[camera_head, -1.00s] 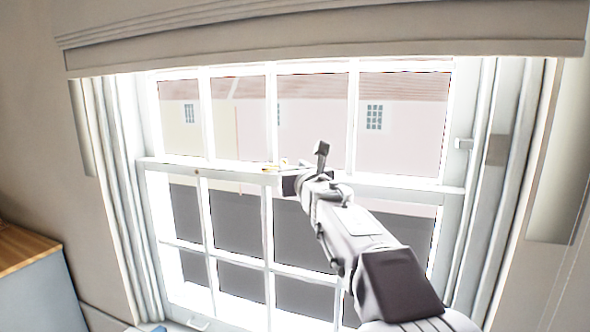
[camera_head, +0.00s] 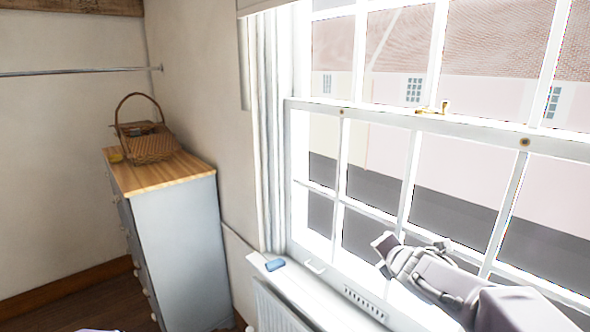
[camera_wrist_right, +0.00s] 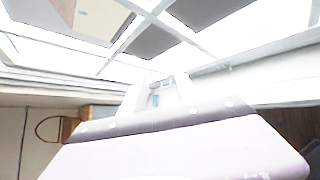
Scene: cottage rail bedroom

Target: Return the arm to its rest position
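My right arm comes in from the lower right in the head view, in front of the window (camera_head: 408,180). Its gripper (camera_head: 395,254) is raised before the lower panes, above the window sill. It looks empty, but its angle does not show whether the fingers are open or shut. In the right wrist view a broad pale part of my own arm fills the lower half and hides much of the scene. My left gripper is not in view.
A grey chest of drawers (camera_head: 178,235) with a wooden top stands left of the window, bearing a wicker basket (camera_head: 148,148). A small blue object (camera_head: 275,265) lies on the white sill. A radiator (camera_head: 277,310) is below. A metal rail (camera_head: 75,71) runs along the left wall.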

